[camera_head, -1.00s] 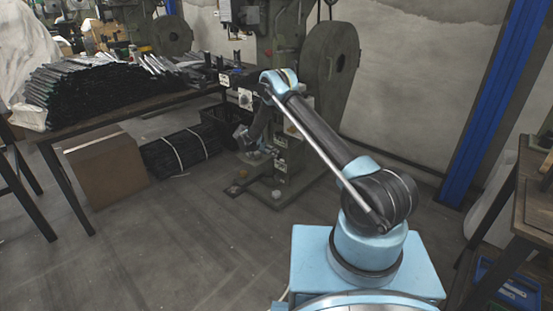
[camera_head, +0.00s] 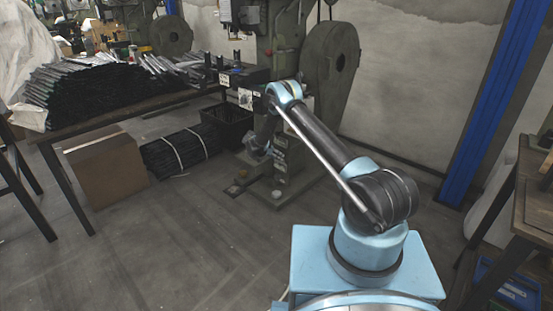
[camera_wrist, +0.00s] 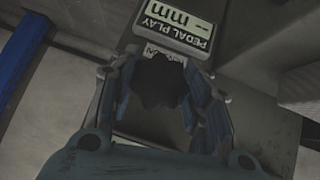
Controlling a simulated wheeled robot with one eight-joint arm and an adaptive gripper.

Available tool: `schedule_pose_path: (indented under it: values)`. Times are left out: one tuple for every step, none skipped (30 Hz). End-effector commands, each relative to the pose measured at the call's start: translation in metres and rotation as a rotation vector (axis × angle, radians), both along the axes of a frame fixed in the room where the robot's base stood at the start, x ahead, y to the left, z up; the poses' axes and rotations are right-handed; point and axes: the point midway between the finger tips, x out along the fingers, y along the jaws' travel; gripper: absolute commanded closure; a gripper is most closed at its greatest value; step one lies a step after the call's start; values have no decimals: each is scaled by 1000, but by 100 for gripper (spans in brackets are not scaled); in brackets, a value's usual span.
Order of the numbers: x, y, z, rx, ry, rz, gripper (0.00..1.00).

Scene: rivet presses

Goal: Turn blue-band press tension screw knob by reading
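In the wrist view a dark knob with a lobed edge (camera_wrist: 160,82) lies between the two fingers of my gripper (camera_wrist: 160,62). The blue finger pads stand at its left and right sides; whether they press on it cannot be told. Above it is a light plate (camera_wrist: 176,24), upside down, reading "PEDAL PLAY" with a dash and "mm". In the head view my gripper (camera_head: 258,147) is small and dark, low against the front of the green press (camera_head: 290,165). The knob cannot be made out there, and no blue band is clear in either view.
A table (camera_head: 130,105) loaded with dark metal bars stands at the left. A cardboard box (camera_head: 105,168) and a strapped black bundle (camera_head: 178,153) lie beneath. A black crate (camera_head: 228,125) sits beside the press. A blue post (camera_head: 485,105) stands at the right. Front floor is clear.

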Motion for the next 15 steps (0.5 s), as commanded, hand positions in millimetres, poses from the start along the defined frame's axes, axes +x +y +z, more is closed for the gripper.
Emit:
schedule_pose_path:
  values:
    - [0, 0, 0, 0, 0, 0, 77]
    - [0, 0, 0, 1, 0, 1, 81]
    - [0, 0, 0, 1, 0, 1, 81]
    - [0, 0, 0, 1, 0, 1, 81]
    - [0, 0, 0, 1, 0, 1, 81]
    - [0, 0, 0, 1, 0, 1, 81]
    - [0, 0, 0, 2, -1, 1, 81]
    - [0, 0, 0, 2, -3, 1, 81]
    - [0, 0, 0, 4, -5, 1, 81]
    - [0, 0, 0, 8, -7, 1, 81]
    - [1, 0, 1, 12, -10, 2, 81]
    - [1, 0, 1, 20, -16, 2, 81]
    - [1, 0, 1, 26, -21, 2, 81]
    - [0, 0, 1, 34, -28, 0, 81]
    - [0, -1, 1, 46, -37, 2, 81]
